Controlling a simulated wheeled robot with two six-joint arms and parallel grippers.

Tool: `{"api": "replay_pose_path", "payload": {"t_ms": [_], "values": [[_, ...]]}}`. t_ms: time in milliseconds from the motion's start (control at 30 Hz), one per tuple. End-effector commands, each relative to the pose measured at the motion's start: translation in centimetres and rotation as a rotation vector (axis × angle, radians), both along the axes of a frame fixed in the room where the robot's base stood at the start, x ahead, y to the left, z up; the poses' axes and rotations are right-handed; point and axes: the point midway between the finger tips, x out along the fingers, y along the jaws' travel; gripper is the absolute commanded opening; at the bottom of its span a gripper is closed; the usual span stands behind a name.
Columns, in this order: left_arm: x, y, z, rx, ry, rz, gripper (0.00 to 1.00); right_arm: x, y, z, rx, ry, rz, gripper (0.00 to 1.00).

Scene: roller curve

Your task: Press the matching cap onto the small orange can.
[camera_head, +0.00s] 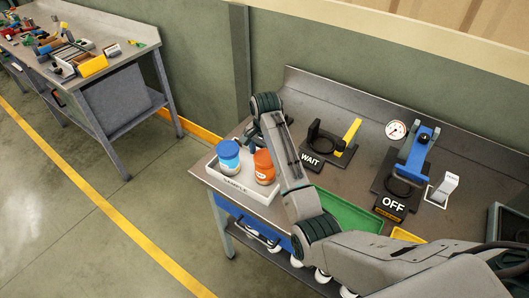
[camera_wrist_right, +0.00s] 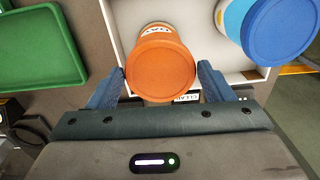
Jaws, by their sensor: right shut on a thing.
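The small orange can (camera_head: 264,168) stands upright in the white tray (camera_head: 247,190) at the table's left end. It also shows in the right wrist view (camera_wrist_right: 160,68), with a flat orange disc on top and a white label below. My right gripper (camera_wrist_right: 160,88) has its two blue fingers on either side of this orange top and is shut on it. I cannot tell whether the disc is a separate cap or part of the can. In the head view my right arm hides part of the gripper. My left gripper is not in view.
A blue-topped can (camera_head: 229,156) stands beside the orange one in the tray. A green tray (camera_head: 350,212) lies to the right.

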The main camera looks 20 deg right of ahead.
Motion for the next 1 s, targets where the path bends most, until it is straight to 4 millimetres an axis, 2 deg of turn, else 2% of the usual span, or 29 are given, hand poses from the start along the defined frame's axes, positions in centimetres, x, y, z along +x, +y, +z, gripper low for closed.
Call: {"api": "replay_pose_path", "payload": {"t_ms": [300, 333, 433, 1000], "values": [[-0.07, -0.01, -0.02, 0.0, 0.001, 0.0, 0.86, -0.04, -0.01, -0.1, 0.0, 0.001, 0.0, 0.53], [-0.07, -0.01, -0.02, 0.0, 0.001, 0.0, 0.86, -0.05, 0.0, -0.11, 0.0, 0.001, 0.0, 0.8], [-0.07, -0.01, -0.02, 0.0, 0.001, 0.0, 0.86, -0.03, 0.0, -0.1, 0.0, 0.001, 0.0, 1.0], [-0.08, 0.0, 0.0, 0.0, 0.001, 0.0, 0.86, 0.01, 0.0, 0.13, 0.0, 0.0, 0.0, 1.0]]}}
